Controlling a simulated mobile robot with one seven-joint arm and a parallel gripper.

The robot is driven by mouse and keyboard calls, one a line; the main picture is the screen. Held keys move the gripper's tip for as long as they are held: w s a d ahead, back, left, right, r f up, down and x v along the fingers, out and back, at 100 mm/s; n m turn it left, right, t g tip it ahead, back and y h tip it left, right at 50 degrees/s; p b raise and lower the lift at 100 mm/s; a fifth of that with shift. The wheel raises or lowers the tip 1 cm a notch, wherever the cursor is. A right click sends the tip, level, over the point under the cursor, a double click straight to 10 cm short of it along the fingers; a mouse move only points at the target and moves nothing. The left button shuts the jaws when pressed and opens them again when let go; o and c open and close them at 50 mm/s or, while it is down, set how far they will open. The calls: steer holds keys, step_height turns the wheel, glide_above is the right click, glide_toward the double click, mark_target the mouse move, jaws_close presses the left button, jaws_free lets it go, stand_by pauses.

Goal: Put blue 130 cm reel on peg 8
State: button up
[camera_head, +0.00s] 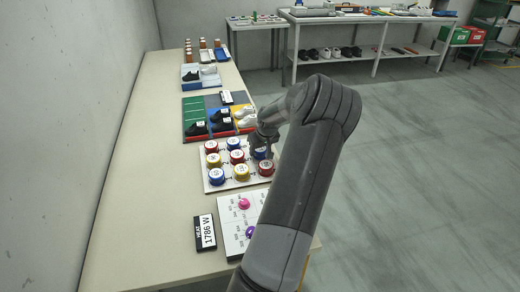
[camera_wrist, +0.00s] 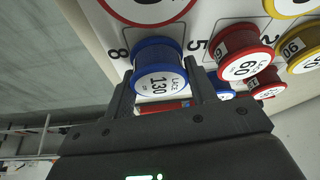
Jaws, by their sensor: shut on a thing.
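In the wrist view the blue reel (camera_wrist: 159,70), labelled LACE 130, sits between the two fingers of my gripper (camera_wrist: 160,88), which is shut on it. The printed number 8 (camera_wrist: 113,53) is on the white peg board (camera_wrist: 205,28) right beside the reel. Peg 8 itself is hidden, and I cannot tell whether the reel rests fully on the board. In the head view a blue reel (camera_head: 261,153) shows at the right of the peg board (camera_head: 228,187), under my wrist. My fingertips are mostly hidden there by my arm.
A red 60 reel (camera_wrist: 246,62) and a yellow 90 reel (camera_wrist: 300,46) stand close to the right in the wrist view.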

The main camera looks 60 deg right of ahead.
steer(key=shift+f, duration=0.1)
steer(key=shift+f, duration=0.35)
steer(key=o, duration=1)
steer(key=shift+c, duration=0.2)
steer(key=shift+r, duration=0.1)
steer(key=shift+r, duration=0.3)
steer(key=v, duration=1.2)
